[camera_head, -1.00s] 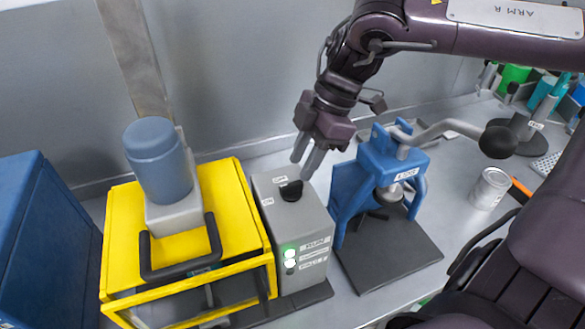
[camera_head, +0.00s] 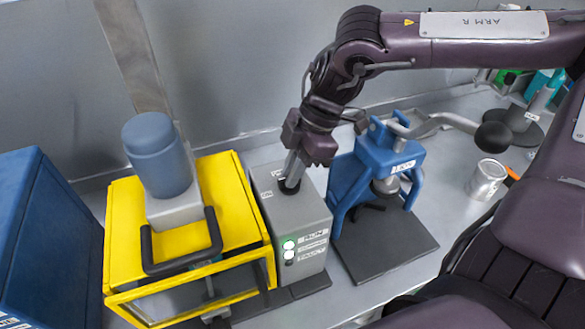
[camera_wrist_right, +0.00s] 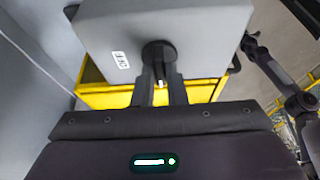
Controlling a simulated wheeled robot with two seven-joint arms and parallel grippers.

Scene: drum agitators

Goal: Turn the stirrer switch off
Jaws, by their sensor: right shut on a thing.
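The stirrer switch is a black rotary knob (camera_head: 290,187) on top of a grey control box (camera_head: 305,215). Labels sit beside it, and lights on the box front glow, the upper one green. My right gripper (camera_head: 291,182) points down at the knob, its fingers shut on it. In the right wrist view the knob (camera_wrist_right: 158,52) shows at the fingertips (camera_wrist_right: 160,82), with a white mark on its near side. The fingers partly hide the knob in the head view. My left gripper is not in view.
A yellow-framed enclosure (camera_head: 235,180) with a blue-grey motor (camera_head: 156,150) stands left of the box. A blue press (camera_head: 385,160) with a long black-knobbed lever stands close on the right. A metal can (camera_head: 487,180) is farther right.

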